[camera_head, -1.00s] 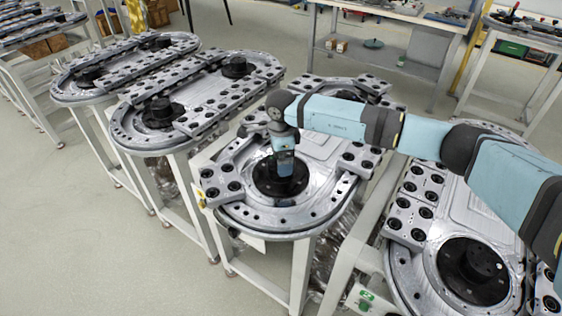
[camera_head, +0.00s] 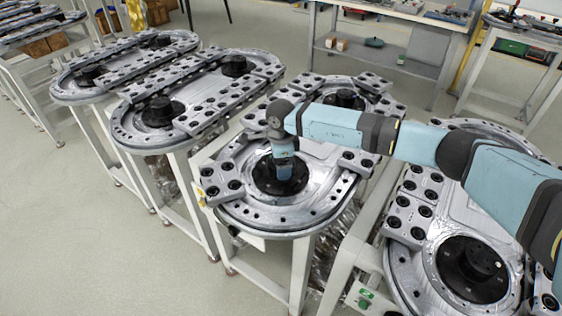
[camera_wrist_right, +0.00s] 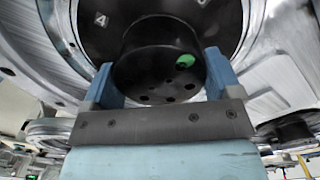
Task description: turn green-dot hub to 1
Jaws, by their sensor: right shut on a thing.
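The green-dot hub (camera_wrist_right: 160,65) is a black round hub with several holes and a green dot (camera_wrist_right: 187,60) on its face, right of centre in the right wrist view. My right gripper (camera_wrist_right: 160,85) is shut on it, one blue finger at each side. A pale mark like a 4 (camera_wrist_right: 101,19) shows on the dark disc left of the hub. In the head view the hub sits in the black disc (camera_head: 281,187) of the middle ring track (camera_head: 232,212); my right gripper reaches down onto it and hides most of it. My left gripper is not in view.
A second black hub (camera_head: 344,99) is at the far end of the same track. Another track (camera_head: 397,262) stands close at right, with its own hub (camera_head: 478,262). More tracks (camera_head: 135,128) stand at left. The floor (camera_head: 85,240) at lower left is clear.

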